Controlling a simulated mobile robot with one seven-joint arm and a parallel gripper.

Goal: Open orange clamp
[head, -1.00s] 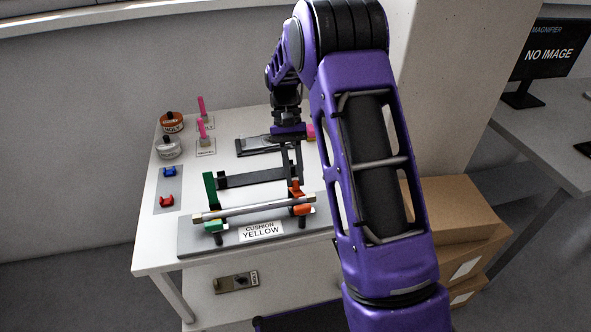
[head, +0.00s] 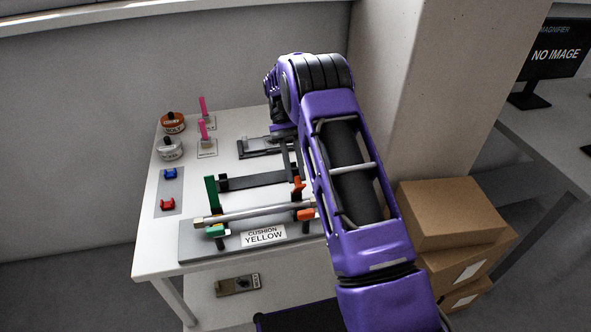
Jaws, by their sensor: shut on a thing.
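The orange clamp (head: 306,214) sits at the right end of a silver rod (head: 255,213) on the grey fixture. Its short orange lever (head: 298,187) stands up behind the rod. My gripper (head: 296,176) reaches down from behind and is shut on the top of this lever; the fingertips are small and partly hidden. At the rod's left end is a green clamp (head: 215,231), with its long green lever (head: 211,192) standing upright.
The fixture plate carries a CUSHION YELLOW label (head: 264,236). Red (head: 167,204) and blue (head: 170,173) pieces lie on a grey strip at left. Tins (head: 170,149) and pink-handled tools (head: 203,130) stand behind. Cardboard boxes (head: 450,225) are stacked at right, beside my arm.

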